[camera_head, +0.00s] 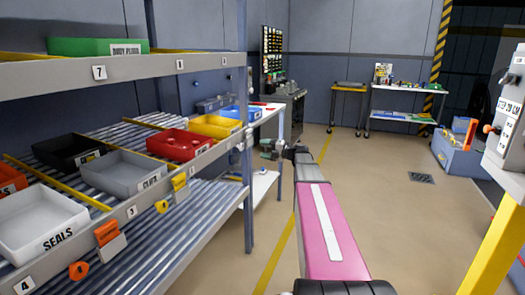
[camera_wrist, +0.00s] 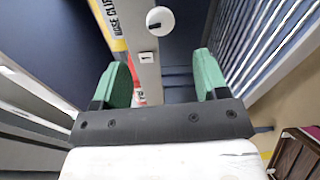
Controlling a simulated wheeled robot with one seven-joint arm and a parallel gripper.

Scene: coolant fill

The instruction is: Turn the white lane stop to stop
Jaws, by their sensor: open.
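The white lane stop (camera_wrist: 160,20) shows in the wrist view as a round white disc on the grey shelf rail, above a small plate marked 1. In the head view, small white parts (camera_head: 247,137) sit at the far end of the middle shelf's rail; their shape is too small to tell. My gripper (camera_wrist: 163,76) is open, its two green fingers apart with nothing held. In the wrist view the rail passes between the fingers in the picture, and the disc lies beyond their tips. In the head view my gripper (camera_head: 275,149) is right of the shelf's far end.
The rack (camera_head: 160,235) holds grey (camera_head: 120,185), red (camera_head: 181,152) and yellow (camera_head: 215,126) bins on its middle shelf. Orange (camera_head: 109,240) and yellow (camera_head: 180,188) stops line its front rail. A workbench (camera_head: 260,118) stands behind my gripper. Open floor (camera_head: 400,200) lies to the right.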

